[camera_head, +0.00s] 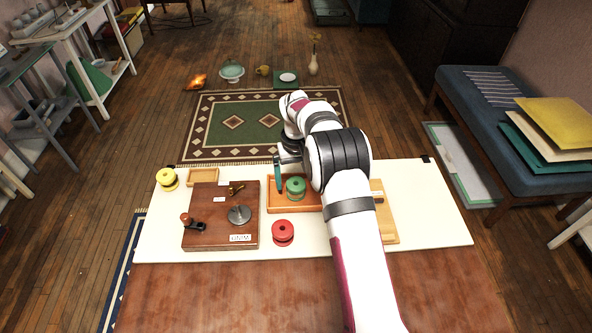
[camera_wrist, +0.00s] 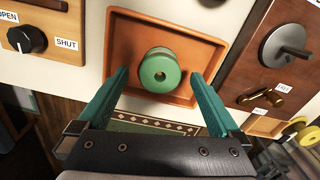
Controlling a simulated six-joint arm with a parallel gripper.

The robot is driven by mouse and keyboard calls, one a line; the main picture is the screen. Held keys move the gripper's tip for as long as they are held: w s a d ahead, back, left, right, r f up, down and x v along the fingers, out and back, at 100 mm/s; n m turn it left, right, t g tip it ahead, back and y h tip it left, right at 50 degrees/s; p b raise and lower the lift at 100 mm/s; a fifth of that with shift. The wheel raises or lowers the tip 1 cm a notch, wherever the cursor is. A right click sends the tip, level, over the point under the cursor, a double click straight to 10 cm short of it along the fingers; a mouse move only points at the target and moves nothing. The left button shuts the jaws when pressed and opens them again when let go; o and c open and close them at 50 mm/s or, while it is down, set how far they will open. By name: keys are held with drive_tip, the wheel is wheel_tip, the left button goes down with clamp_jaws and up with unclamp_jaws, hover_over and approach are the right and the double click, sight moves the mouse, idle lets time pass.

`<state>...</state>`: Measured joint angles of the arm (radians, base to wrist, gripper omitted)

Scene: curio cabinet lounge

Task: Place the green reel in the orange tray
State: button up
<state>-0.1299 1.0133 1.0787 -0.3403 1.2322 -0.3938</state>
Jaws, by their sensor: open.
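The green reel (camera_head: 296,187) sits inside the orange tray (camera_head: 275,208), standing on its end with its hole facing up. In the wrist view the green reel (camera_wrist: 160,70) is near the middle of the tray (camera_wrist: 204,46), clear of the walls. My gripper (camera_wrist: 163,88) is open and empty. Its two teal fingers are spread to either side of the reel and apart from it in the picture. In the head view my gripper (camera_head: 279,178) is at the reel's left, and my arm hides the tray's right part.
A red reel (camera_head: 283,232) stands in front of the tray. A yellow reel (camera_head: 167,179) is at the far left beside a small empty wooden tray (camera_head: 203,177). A brown board (camera_head: 208,237) with a knob and levers lies left. An OPEN/SHUT dial board (camera_wrist: 50,45) lies on the other side.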

wheel_tip(320, 180, up, 11)
drive_tip(key=s+d+r+m, duration=0.2)
drive_tip(key=s+r, duration=0.5)
drive_tip(key=s, duration=0.2)
drive_tip(key=s+d+f+m+y, duration=0.1)
drive_tip(key=s+m, duration=0.4)
drive_tip(key=s, duration=2.5)
drive_tip(key=shift+s+d+f+m+y, duration=0.2)
drive_tip(key=shift+s+f+m+y, duration=0.1)
drive_tip(key=shift+f+m+y, duration=0.1)
